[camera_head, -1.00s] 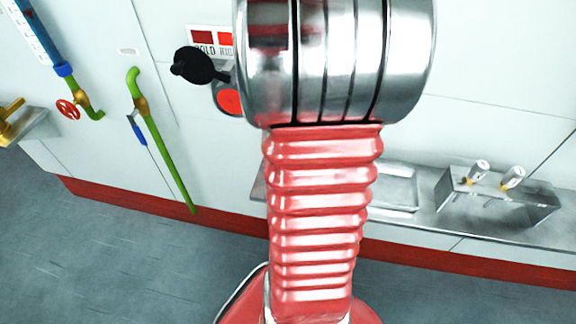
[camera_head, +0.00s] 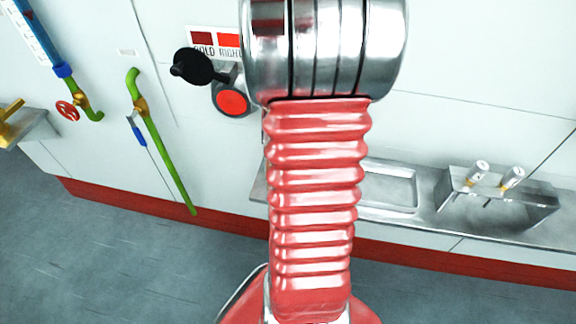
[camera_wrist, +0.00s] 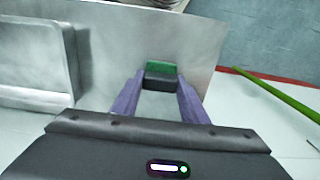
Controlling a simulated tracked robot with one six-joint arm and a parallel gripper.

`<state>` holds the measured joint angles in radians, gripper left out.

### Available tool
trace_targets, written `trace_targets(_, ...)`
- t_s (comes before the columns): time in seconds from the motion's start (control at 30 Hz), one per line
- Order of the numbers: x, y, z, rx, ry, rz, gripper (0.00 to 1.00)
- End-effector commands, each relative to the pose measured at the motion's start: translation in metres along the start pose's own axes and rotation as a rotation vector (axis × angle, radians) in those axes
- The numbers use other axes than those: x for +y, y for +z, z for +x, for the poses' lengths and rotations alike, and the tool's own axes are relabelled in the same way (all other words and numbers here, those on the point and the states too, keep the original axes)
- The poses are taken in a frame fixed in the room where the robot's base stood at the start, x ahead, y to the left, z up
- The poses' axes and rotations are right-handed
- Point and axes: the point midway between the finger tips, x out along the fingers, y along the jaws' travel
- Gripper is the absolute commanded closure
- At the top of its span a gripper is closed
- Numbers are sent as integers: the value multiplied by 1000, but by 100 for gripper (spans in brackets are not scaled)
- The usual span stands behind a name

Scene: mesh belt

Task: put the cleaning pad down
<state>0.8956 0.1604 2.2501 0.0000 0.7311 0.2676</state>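The cleaning pad (camera_wrist: 162,69), green on one side and dark grey on the other, shows in the wrist view between the tips of my gripper's two purple fingers. My gripper (camera_wrist: 161,80) is shut on it, with a finger against each side. Behind the pad in that view is the bare metal shelf (camera_wrist: 115,45); I cannot tell whether the pad touches it. In the head view my arm hides the gripper and pad. The shelf (camera_head: 412,215) runs along the wall there, right of my arm.
A shallow tray (camera_head: 390,190) lies on the shelf, partly behind my arm; its raised edge also shows in the wrist view (camera_wrist: 30,55). A metal holder (camera_head: 500,205) with two white-topped tools stands further right. A black knob with a red disc (camera_head: 232,101) juts from the wall.

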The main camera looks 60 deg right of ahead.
Motion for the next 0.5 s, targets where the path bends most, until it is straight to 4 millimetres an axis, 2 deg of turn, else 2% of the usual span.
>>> trace_targets(0.23,0,0,0,0,0,0,43)
trace_targets(0.5,0,0,0,0,0,-1,43)
